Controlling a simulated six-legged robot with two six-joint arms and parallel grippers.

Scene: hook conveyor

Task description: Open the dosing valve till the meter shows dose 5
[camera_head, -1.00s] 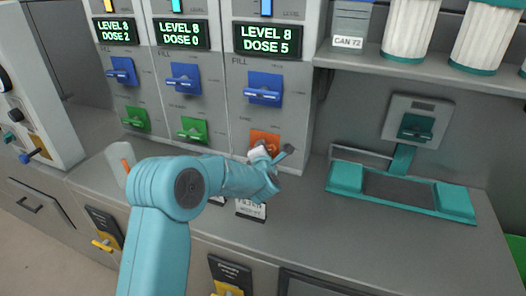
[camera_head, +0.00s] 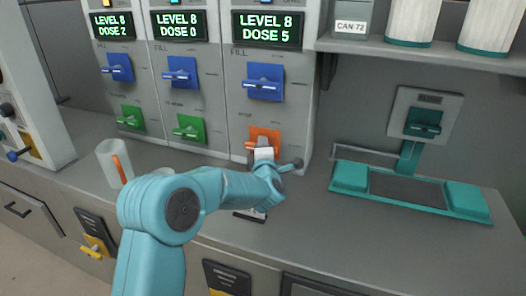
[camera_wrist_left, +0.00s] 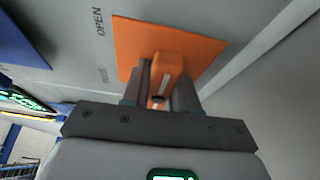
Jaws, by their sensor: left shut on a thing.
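The dosing valve is an orange handle on an orange plate (camera_head: 262,135) low on the third panel from the left. Its meter (camera_head: 268,30) above reads LEVEL 8, DOSE 5. My left gripper (camera_head: 264,153) is at the orange valve. In the left wrist view the fingers (camera_wrist_left: 160,88) are shut on the orange handle (camera_wrist_left: 166,66), beside the word OPEN on the panel. The arm hides part of the valve in the head view. My right gripper is not in view.
Blue handles (camera_head: 263,82) and green handles (camera_head: 188,128) sit on the panels. Other meters read DOSE 2 (camera_head: 111,25) and DOSE 0 (camera_head: 180,25). A white cup (camera_head: 113,160) with an orange stripe stands left.

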